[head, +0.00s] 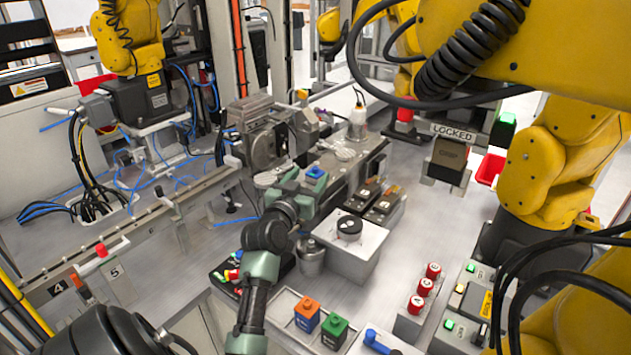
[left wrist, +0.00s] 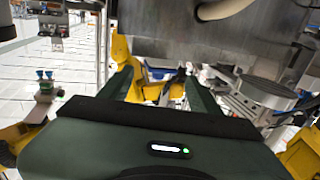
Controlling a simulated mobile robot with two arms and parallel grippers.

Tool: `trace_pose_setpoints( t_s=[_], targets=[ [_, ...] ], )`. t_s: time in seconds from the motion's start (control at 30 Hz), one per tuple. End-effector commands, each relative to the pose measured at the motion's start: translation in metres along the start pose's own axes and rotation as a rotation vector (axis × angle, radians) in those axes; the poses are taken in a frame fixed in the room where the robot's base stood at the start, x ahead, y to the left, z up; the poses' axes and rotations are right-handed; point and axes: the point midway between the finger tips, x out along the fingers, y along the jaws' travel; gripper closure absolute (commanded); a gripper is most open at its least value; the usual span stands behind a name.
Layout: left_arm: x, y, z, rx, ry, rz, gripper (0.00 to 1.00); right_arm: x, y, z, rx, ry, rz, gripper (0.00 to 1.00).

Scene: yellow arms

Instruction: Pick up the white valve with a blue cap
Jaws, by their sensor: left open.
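My left gripper (head: 308,184) is open, its green fingers spread over the middle of the bench. A small blue-topped piece (head: 315,172) shows at the fingertips; its body is mostly hidden, so I cannot tell whether it is the white valve or whether the fingers touch it. Another blue piece (head: 375,341) rests on a white base at the bottom edge of the head view. In the left wrist view the two fingers stand apart, with something blue (left wrist: 158,73) seen in the gap, too small to identify. My right gripper is not in view.
A grey machine vise (head: 265,140) and a white-capped bottle (head: 358,120) stand behind the gripper. A white box with a black knob (head: 349,228) is close on its right. Orange (head: 307,313) and green (head: 334,331) blocks sit in front. Large yellow arms (head: 560,165) crowd the right.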

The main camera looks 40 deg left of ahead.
Motion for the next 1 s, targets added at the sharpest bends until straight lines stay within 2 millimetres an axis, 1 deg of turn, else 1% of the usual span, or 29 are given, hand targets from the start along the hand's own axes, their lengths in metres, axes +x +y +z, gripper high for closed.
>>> trace_pose_setpoints(
  t_s=[0.03,0.1,0.23,0.33,0.53,0.57,0.6,0.67,0.7,0.77,0.8,1.0],
  targets=[
    [0.008,0.001,-0.003,-0.002,0.000,0.001,0.37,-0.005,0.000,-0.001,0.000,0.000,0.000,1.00],
    [0.019,0.002,-0.004,-0.001,0.000,0.000,0.37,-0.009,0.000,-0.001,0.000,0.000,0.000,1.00],
    [0.034,0.001,-0.001,-0.001,0.000,0.000,0.37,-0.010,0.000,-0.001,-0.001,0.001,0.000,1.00],
    [0.039,0.001,-0.001,0.000,0.000,0.000,0.37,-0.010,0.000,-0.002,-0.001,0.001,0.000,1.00],
    [0.040,0.001,0.000,0.001,0.000,0.000,0.37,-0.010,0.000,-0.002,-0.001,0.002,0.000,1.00],
    [0.040,0.001,0.000,0.001,-0.001,0.000,0.40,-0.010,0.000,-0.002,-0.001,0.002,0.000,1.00],
    [0.040,0.001,0.000,0.001,-0.001,0.000,0.51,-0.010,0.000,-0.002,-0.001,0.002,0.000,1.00],
    [0.040,0.001,0.000,0.001,-0.001,0.000,0.68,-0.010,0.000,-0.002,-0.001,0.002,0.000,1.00],
    [0.040,0.001,0.000,0.001,-0.001,0.000,0.79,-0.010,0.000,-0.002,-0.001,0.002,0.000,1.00],
    [0.040,0.001,0.000,0.001,-0.001,0.000,0.95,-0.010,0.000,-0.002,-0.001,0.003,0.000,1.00],
    [0.040,0.001,0.000,0.001,-0.001,0.000,1.00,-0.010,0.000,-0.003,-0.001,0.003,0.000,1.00],
    [0.040,0.001,0.000,0.001,0.000,-0.001,1.00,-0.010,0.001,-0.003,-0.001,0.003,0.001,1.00]
  ],
)
